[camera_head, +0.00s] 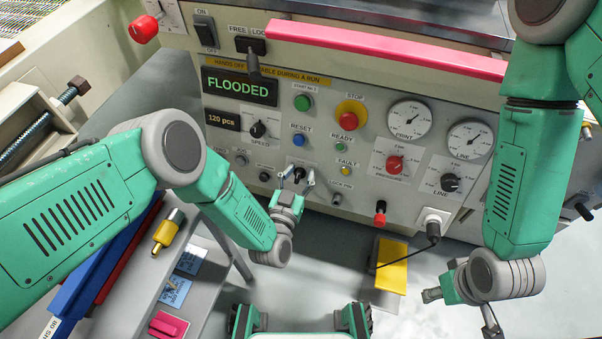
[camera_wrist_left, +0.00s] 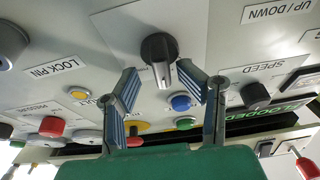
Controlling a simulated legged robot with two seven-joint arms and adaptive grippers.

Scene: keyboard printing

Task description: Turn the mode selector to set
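The mode selector appears to be the black knob (camera_head: 299,171) low on the machine's front panel. It also shows as a black knob with a ridge (camera_wrist_left: 159,50) in the left wrist view. Its label cannot be read in either view, so its setting cannot be told. My left gripper (camera_head: 298,181) is open in front of the knob. In the left wrist view, its two ribbed fingers (camera_wrist_left: 157,84) stand either side of the knob, with a gap around it. My right gripper (camera_head: 462,306) hangs open and empty at the lower right, away from the panel.
Near the knob are the blue reset button (camera_head: 299,140), yellow fault lamp (camera_head: 345,171) and speed knob (camera_head: 258,129). The display (camera_head: 239,87) reads FLOODED. A red-tipped lever (camera_head: 380,213) sticks out low on the panel. A grey side table (camera_head: 205,290) stands at lower left.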

